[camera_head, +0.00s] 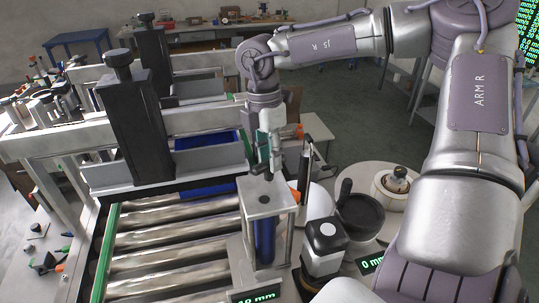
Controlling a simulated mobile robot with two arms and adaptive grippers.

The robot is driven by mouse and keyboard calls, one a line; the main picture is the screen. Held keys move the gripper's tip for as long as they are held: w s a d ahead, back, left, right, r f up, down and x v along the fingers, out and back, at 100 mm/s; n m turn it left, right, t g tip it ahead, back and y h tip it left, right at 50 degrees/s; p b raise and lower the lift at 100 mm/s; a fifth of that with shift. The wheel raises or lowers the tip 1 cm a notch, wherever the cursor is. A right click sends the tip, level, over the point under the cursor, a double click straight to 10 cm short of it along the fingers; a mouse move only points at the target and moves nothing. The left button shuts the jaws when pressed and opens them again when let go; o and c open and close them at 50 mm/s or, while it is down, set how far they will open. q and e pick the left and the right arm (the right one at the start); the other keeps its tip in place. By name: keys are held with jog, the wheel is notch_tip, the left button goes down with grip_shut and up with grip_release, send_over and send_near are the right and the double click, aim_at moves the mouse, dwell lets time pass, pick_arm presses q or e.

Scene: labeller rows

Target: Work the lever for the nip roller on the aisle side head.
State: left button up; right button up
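My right gripper (267,165) points down from the ARM R arm, close above a pale box-like housing (285,205) with a blue cylinder (265,240) at its front. The fingers look close together, but whether they are shut or hold anything is too small to tell. Just right of the gripper stands a dark upright bar (304,175) with an orange-tipped piece (295,194) beside it. I cannot tell whether either is the nip roller lever. A labelling head with a dark round part (360,216) and a pale reel disc (412,208) is to the right. My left gripper is out of view.
A roller conveyor (165,243) runs at the lower left. A black column (137,125) with a knob stands over it, beside blue crates (205,142). Displays read 10 mm (256,297) and 0 mm (372,262). A workbench (215,33) is at the back; grey floor lies behind the head.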

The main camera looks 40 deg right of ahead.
grip_shut()
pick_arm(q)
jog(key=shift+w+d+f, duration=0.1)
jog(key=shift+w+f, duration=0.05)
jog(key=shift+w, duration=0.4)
